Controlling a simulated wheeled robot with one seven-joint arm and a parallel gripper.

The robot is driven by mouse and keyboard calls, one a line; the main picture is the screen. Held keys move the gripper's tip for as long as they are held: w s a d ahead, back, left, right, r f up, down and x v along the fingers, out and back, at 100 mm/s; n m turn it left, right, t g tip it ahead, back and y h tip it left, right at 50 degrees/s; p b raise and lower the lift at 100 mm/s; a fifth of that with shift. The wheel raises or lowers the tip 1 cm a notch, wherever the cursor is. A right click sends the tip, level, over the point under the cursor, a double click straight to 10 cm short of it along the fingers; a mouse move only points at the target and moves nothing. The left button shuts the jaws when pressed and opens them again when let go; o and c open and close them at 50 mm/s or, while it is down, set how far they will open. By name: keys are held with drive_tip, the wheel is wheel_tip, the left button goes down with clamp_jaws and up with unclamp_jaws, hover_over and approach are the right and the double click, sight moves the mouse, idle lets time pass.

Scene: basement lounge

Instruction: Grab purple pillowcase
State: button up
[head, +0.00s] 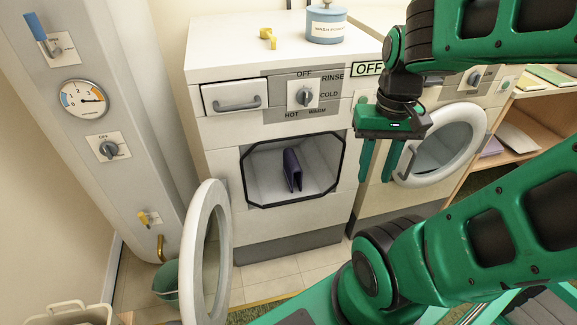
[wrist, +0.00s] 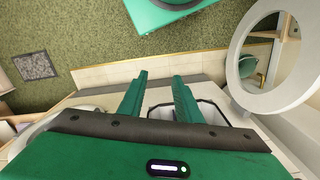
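A dark purple folded cloth (head: 292,170), which looks like the pillowcase, stands inside the square opening of the left washer (head: 225,133). The washer's round door (head: 208,255) is swung open to the left. My gripper (head: 376,178) is open and empty, with its fingers pointing down. It is to the right of the opening in the head view, in front of the gap between the two machines, and apart from the cloth. The wrist view shows the two spread fingers (wrist: 160,78) with nothing between them.
A second machine with an open round door (head: 440,147) stands to the right. Shelves beyond it hold a small purple item (head: 491,147). A blue canister (head: 326,24) and a yellow object (head: 268,38) sit on the left washer. A green bucket (head: 167,281) is on the floor.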

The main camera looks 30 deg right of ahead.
drive_tip(key=shift+w+a, duration=0.15)
drive_tip(key=shift+w, duration=0.05)
drive_tip(key=o, duration=0.7)
drive_tip(key=shift+s+r, duration=0.15)
drive_tip(key=shift+s, duration=0.2)
drive_tip(key=w+d+f+n+t+h, duration=0.1)
drive_tip(key=w+d+f+t, duration=0.15)
drive_tip(key=w+f, duration=0.45)
drive_tip(key=w+d+f+t+h, duration=0.1)
drive_tip(key=w+d+f, duration=0.2)
drive_tip(key=w, duration=0.8)
drive_tip(key=w+d+f+n+t+h, duration=0.15)
drive_tip(key=w+f, duration=0.35)
drive_tip(key=w, duration=0.5)
drive_tip(key=w+f+t, duration=0.4)
drive_tip(key=w+f, duration=0.4)
drive_tip(key=f, duration=0.1)
drive_tip(key=t, duration=0.4)
approach(292, 161)
drive_tip(key=w+f, duration=0.1)
drive_tip(key=shift+s+d+f+n+t+h, duration=0.1)
drive_tip(key=shift+d+f+n+t+h, duration=0.25)
drive_tip(key=shift+f, duration=0.3)
drive_tip(key=shift+x, duration=5.3)
